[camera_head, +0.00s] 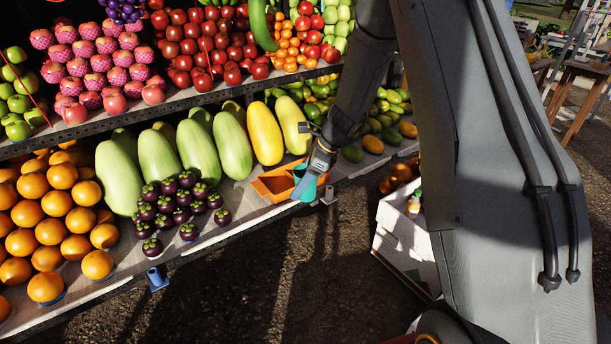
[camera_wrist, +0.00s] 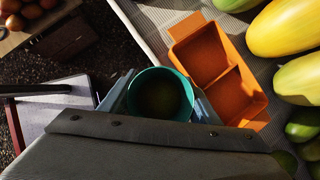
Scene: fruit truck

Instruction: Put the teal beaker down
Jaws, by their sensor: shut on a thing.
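The teal beaker (camera_head: 299,172) is at the front edge of the lower fruit shelf, partly hidden by my gripper in the head view. In the wrist view the teal beaker (camera_wrist: 160,70) shows its round open rim, with a dim greenish, rounded shape inside. My gripper (camera_head: 306,187) is shut on it; in the wrist view the light-blue fingers of my gripper (camera_wrist: 160,98) lie on both sides of the beaker. An orange two-compartment tray (camera_wrist: 215,66) lies right beside the beaker on the shelf. I cannot tell whether the beaker's base touches the shelf.
Yellow melons (camera_head: 265,134) stand behind the orange tray. Purple mangosteens (camera_head: 167,211) and oranges (camera_head: 60,205) fill the shelf to the left. A white box (camera_head: 400,240) stands below, to the right. A bare shelf strip runs along the front edge.

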